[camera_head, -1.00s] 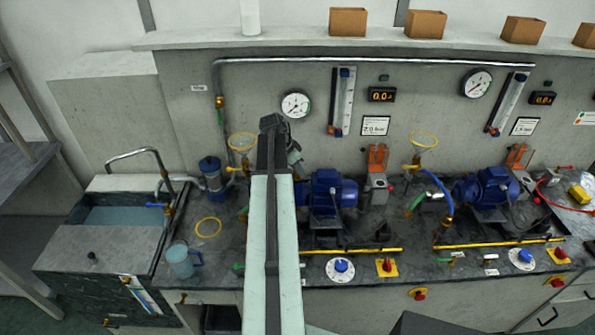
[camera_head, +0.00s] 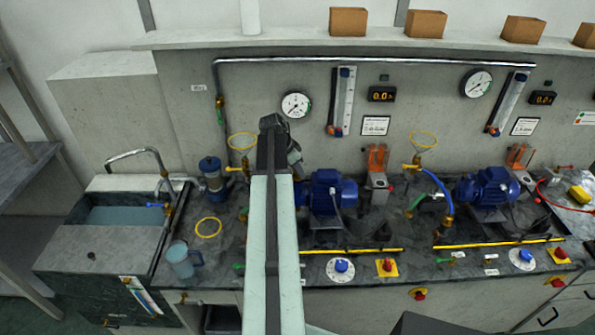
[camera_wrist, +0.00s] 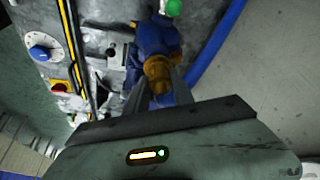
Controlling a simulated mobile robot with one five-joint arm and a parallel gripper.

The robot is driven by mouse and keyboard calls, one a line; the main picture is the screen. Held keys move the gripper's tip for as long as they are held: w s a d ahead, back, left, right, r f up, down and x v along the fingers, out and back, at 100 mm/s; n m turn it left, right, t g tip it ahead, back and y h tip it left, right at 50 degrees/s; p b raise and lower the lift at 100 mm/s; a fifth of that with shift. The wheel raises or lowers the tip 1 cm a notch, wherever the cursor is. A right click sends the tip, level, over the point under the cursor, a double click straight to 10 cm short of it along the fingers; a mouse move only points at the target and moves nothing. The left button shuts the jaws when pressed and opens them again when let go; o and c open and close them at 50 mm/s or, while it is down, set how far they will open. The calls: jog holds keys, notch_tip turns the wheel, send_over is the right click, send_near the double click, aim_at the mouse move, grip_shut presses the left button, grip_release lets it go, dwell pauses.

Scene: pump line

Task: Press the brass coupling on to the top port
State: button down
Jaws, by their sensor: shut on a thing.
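My gripper (camera_wrist: 157,78) is shut on the brass coupling (camera_wrist: 156,70) in the wrist view, with one finger on each side of it. Blue parts show directly beyond the coupling (camera_wrist: 153,36) and between the fingers. I cannot make out the top port, or tell whether the coupling touches it. In the head view my own arm hides the gripper, the coupling and the space in front of them. A blue pump (camera_head: 327,190) stands just right of my arm there.
A blue hose (camera_wrist: 213,45) runs close on the right of the gripper in the wrist view. A blue dial (camera_wrist: 40,53) and a red switch (camera_wrist: 60,87) are at left. In the head view a sink (camera_head: 120,216) and jug (camera_head: 181,262) stand left, a second pump (camera_head: 487,188) right.

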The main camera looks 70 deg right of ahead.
jog(key=shift+f+b, duration=0.35)
jog(key=shift+f, duration=0.05)
jog(key=c, duration=1)
grip_release()
jog(key=shift+r, duration=0.1)
jog(key=p+v, duration=0.5)
jog(key=v, duration=0.1)
jog(key=shift+p, duration=0.3)
jog(key=p+v, duration=0.7)
jog(key=shift+w+r, duration=0.1)
jog(key=shift+r, duration=0.2)
